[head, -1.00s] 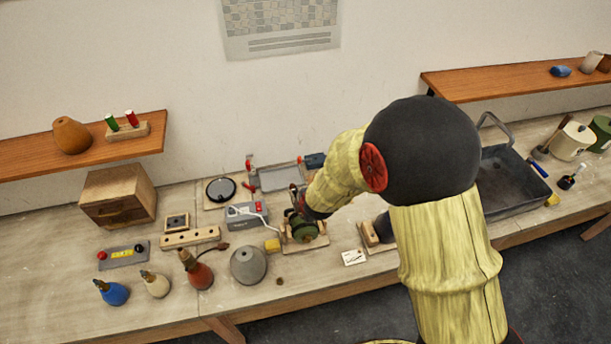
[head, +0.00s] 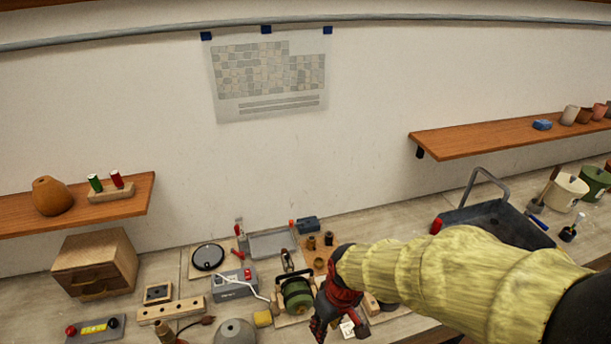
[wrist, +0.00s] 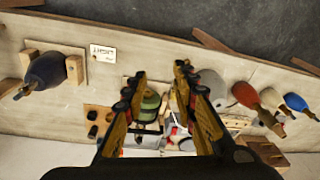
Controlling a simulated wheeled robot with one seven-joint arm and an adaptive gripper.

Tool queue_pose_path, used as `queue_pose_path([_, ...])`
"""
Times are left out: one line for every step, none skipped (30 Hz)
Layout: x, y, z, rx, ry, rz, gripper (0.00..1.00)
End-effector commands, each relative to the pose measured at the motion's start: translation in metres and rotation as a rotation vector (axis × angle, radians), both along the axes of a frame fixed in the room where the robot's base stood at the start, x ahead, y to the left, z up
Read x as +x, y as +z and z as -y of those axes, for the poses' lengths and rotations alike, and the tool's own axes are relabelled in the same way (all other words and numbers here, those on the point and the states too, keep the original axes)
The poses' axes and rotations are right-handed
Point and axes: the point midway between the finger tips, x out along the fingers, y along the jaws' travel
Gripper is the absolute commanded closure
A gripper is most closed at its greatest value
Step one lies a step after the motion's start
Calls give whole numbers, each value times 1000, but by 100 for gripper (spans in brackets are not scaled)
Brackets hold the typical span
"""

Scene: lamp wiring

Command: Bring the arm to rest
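My gripper (head: 332,306) hangs above the front of the workbench (head: 25,292) in the head view, right of a green round lamp part (head: 297,295) in a wooden cradle. My yellow-sleeved arm reaches in from the right. In the wrist view my gripper (wrist: 160,85) has its two fingers spread apart with nothing held between them. The green part (wrist: 150,103) shows beyond the gap, well below the fingers. The arm hides part of the bench on the right.
A grey box with a crank (head: 234,285) and a grey tray (head: 272,243) stand left of the gripper. A dark metal bin (head: 490,222) stands at the right. A dark bottle-shaped lamp base (wrist: 47,70) rests in a wooden cradle. Shelves (head: 500,137) hang on the wall.

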Motion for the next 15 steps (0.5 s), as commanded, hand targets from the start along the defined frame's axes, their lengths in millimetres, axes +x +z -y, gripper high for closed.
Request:
queue_pose_path([-8, -3, 13, 0, -68, 5, 72])
queue_pose_path([-15, -1, 20, -2, -112, 4, 72])
queue_pose_path([-22, 2, 30, -5, -163, 5, 72])
queue_pose_path([-28, 4, 37, -7, -201, 9, 72])
queue_pose_path([-34, 5, 44, -8, -236, 16, 72])
queue_pose_path([-41, 7, 53, -9, -279, 25, 72])
queue_pose_path([-47, 7, 61, -11, -310, 33, 72])
queue_pose_path([-52, 8, 67, -10, -338, 46, 72])
queue_pose_path([-59, 8, 75, -10, -370, 62, 72])
queue_pose_path([-63, 8, 82, -10, -390, 78, 72])
queue_pose_path([-67, 7, 87, -9, -406, 95, 72])
queue_pose_path([-73, 6, 95, -8, -424, 121, 72])
queue_pose_path([-76, 6, 99, -5, -433, 143, 72])
queue_pose_path([-79, 5, 104, -3, -443, 167, 72])
queue_pose_path([-82, 4, 110, 2, -456, 201, 72])
